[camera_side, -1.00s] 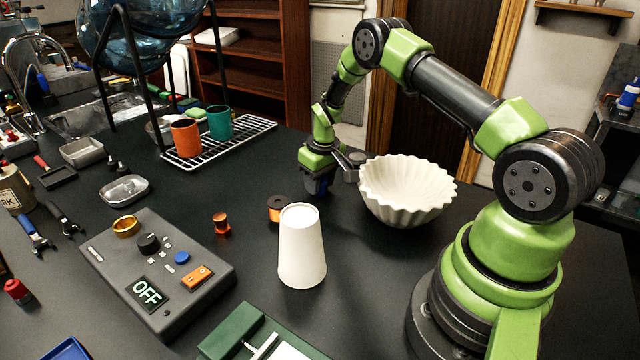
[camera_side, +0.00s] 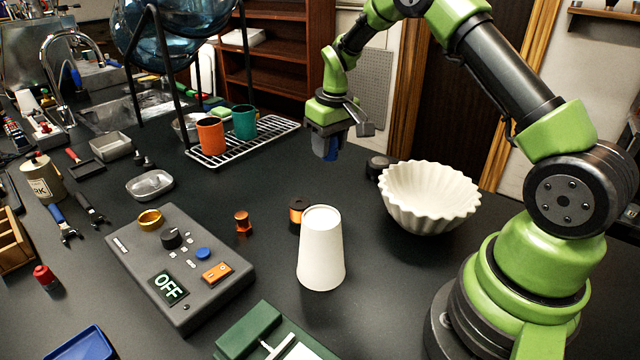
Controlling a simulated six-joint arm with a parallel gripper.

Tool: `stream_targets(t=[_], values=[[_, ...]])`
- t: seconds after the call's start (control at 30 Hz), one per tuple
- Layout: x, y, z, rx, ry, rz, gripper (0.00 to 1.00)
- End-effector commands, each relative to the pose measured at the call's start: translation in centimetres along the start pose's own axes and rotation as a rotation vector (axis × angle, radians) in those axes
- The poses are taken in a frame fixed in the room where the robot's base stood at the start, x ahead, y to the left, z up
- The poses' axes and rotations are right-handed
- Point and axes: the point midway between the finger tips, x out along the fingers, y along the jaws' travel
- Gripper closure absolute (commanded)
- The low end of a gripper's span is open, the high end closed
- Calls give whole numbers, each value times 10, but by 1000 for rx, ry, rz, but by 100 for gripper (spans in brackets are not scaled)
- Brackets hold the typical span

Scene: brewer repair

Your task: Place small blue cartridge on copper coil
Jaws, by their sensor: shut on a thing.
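My gripper (camera_side: 327,150) is shut on a small blue cartridge (camera_side: 325,147) and holds it in the air, above the back of the black table. Much of the cartridge is hidden by the jaws. A dark-topped copper coil (camera_side: 296,213) stands on the table below and to the left of the gripper, partly hidden behind an upturned white cup (camera_side: 321,250). A smaller copper-coloured spool (camera_side: 243,222) stands further left. The cartridge is apart from both.
A fluted white bowl (camera_side: 430,198) stands right of the cup, with a dark round piece (camera_side: 377,167) behind it. A grey control box (camera_side: 180,265) reading OFF lies at left. A wire rack (camera_side: 270,133) holds an orange cup (camera_side: 210,135) and a green cup (camera_side: 244,122).

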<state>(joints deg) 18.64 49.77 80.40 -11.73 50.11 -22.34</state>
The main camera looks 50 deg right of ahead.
Motion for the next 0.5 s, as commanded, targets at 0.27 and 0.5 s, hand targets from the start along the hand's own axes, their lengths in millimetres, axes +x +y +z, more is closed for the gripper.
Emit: stream_targets(t=[0.27, 0.5], values=[[-30, -78, 1, -34, 2, -1, 88], [7, -86, 8, -31, -5, 0, 88]])
